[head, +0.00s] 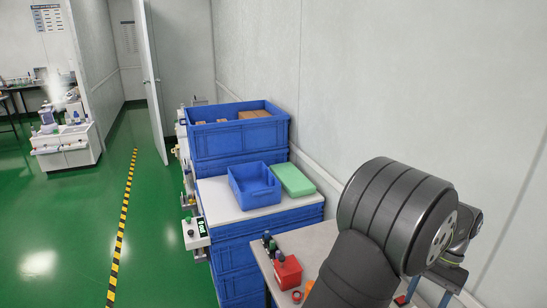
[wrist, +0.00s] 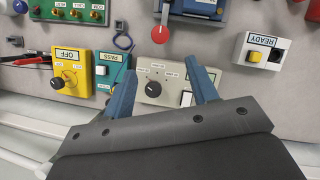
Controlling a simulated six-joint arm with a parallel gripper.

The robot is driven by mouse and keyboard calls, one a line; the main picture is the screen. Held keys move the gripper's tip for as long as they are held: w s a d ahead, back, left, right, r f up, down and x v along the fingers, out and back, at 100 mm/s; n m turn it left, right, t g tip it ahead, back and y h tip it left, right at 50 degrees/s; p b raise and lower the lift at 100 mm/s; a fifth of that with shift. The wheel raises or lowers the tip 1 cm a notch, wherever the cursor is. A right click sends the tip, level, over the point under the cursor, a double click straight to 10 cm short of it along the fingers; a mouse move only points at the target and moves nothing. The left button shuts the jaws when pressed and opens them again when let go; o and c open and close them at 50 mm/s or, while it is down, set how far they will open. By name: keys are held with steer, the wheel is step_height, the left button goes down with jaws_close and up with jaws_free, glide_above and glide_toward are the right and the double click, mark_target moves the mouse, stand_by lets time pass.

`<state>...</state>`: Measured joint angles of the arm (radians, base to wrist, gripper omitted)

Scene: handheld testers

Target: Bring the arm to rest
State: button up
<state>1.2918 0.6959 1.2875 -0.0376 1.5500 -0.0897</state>
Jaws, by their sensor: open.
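My gripper (wrist: 165,95) shows in the wrist view with its two blue fingers spread apart and nothing between them held. It is open above a bench (wrist: 215,45) that carries several small testers. A grey box with a black knob (wrist: 153,87) lies beyond the fingers, in line with the gap between them.
A yellow OFF box (wrist: 71,73), a teal PASS box (wrist: 112,70) and a white READY box (wrist: 262,50) stand around the fingers. In the head view, blue crates (head: 238,138) are stacked by the wall, and the green floor (head: 70,225) is open at left.

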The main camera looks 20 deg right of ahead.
steer(key=x, duration=1.3)
steer(key=shift+w+a+f, duration=0.1)
steer(key=shift+a+f, duration=0.05)
steer(key=shift+f, duration=0.1)
steer(key=n, duration=0.2)
steer(key=shift+w+r+n+g+h, duration=0.1)
steer(key=shift+r+n+g+h, duration=0.05)
steer(key=shift+n+g+h, duration=0.2)
steer(key=n+g, duration=0.1)
steer(key=n, duration=0.2)
steer(key=n+h, duration=0.1)
steer(key=n, duration=0.2)
steer(key=shift+w+a+g+h, duration=0.1)
steer(key=shift+a+g+h, duration=0.05)
steer(key=shift+g+h, duration=0.15)
steer(key=n+h, duration=0.1)
steer(key=n, duration=0.2)
steer(key=shift+a+n+h, duration=0.1)
steer(key=shift+n+h, duration=0.15)
steer(key=shift+n, duration=0.1)
steer(key=n+h, duration=0.1)
steer(key=n, duration=0.3)
steer(key=shift+a+h, duration=0.1)
steer(key=shift+h, duration=0.2)
